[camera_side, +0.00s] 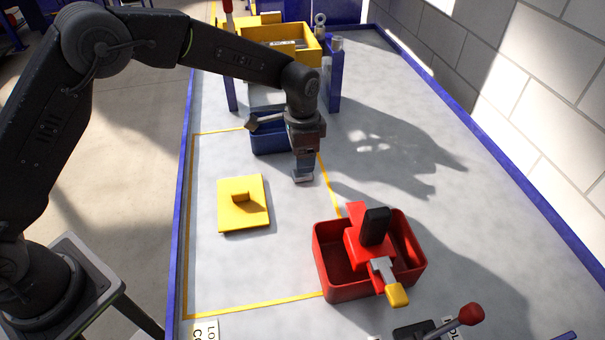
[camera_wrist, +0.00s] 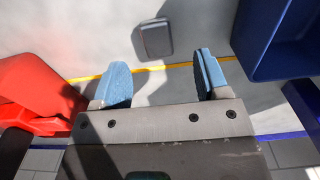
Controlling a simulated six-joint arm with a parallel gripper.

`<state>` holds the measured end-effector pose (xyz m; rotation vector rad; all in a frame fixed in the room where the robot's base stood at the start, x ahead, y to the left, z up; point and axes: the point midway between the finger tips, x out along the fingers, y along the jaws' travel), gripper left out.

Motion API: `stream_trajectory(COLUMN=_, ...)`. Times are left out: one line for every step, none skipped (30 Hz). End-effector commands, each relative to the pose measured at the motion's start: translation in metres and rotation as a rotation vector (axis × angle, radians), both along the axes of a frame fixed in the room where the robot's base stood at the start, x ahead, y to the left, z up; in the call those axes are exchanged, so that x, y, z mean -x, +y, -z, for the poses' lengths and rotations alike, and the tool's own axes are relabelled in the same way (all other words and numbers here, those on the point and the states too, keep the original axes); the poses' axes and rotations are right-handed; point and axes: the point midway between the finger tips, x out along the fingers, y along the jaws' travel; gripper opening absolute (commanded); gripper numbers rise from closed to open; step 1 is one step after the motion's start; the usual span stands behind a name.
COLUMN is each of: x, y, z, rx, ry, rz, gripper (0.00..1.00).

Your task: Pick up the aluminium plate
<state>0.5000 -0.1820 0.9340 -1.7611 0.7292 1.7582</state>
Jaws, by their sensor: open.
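The aluminium plate appears to be a small grey square with rounded corners (camera_wrist: 155,38), lying flat on the pale table. In the wrist view it is just beyond my gripper (camera_wrist: 160,66), apart from both blue fingertips and nearer the left one. My gripper is open with nothing between the fingers. In the side view my gripper (camera_side: 305,163) points down, low over the table. A small pale-grey piece that seems to be the plate (camera_side: 302,177) shows just below it there, partly covered by the fingers.
A red bin (camera_side: 330,276) with a red and black tool across it stands in front, right of centre. A blue bin (camera_side: 268,143) stands behind my gripper. A yellow line (camera_side: 250,306) outlines the table area.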

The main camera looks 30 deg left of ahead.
Motion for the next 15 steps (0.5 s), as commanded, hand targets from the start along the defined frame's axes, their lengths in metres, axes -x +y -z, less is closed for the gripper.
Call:
stream_trajectory(x=0.002, y=0.0, z=0.007, rx=-0.001, ry=0.006, rz=0.0, gripper=0.68)
stream_trajectory(x=0.003, y=0.0, z=0.011, rx=-0.001, ry=0.006, rz=0.0, gripper=0.68)
stream_trajectory(x=0.004, y=0.0, z=0.017, rx=-0.001, ry=0.006, rz=0.0, gripper=0.68)
stream_trajectory(x=0.005, y=0.0, z=0.022, rx=-0.001, ry=0.006, rz=0.0, gripper=0.68)
stream_trajectory(x=0.005, y=0.0, z=0.027, rx=-0.001, ry=0.005, rz=0.0, gripper=0.68)
stream_trajectory(x=0.006, y=0.0, z=0.033, rx=-0.001, ry=0.006, rz=0.0, gripper=0.68)
stream_trajectory(x=0.006, y=0.0, z=0.036, rx=-0.001, ry=0.004, rz=-0.001, gripper=0.68)
stream_trajectory(x=0.005, y=0.0, z=0.04, rx=-0.001, ry=0.003, rz=-0.001, gripper=0.68)
stream_trajectory(x=0.005, y=0.0, z=0.043, rx=-0.001, ry=0.003, rz=-0.001, gripper=0.68)
stream_trajectory(x=0.005, y=0.0, z=0.045, rx=-0.002, ry=0.002, rz=-0.001, gripper=0.68)
stream_trajectory(x=0.005, y=0.0, z=0.047, rx=-0.002, ry=0.002, rz=-0.001, gripper=0.68)
stream_trajectory(x=0.005, y=0.0, z=0.048, rx=-0.002, ry=0.001, rz=-0.001, gripper=0.68)
stream_trajectory(x=0.005, y=0.0, z=0.048, rx=-0.001, ry=0.0, rz=-0.001, gripper=0.68)
stream_trajectory(x=0.005, y=0.0, z=0.049, rx=-0.001, ry=0.0, rz=-0.001, gripper=0.68)
stream_trajectory(x=0.005, y=0.0, z=0.048, rx=-0.001, ry=0.0, rz=-0.001, gripper=0.68)
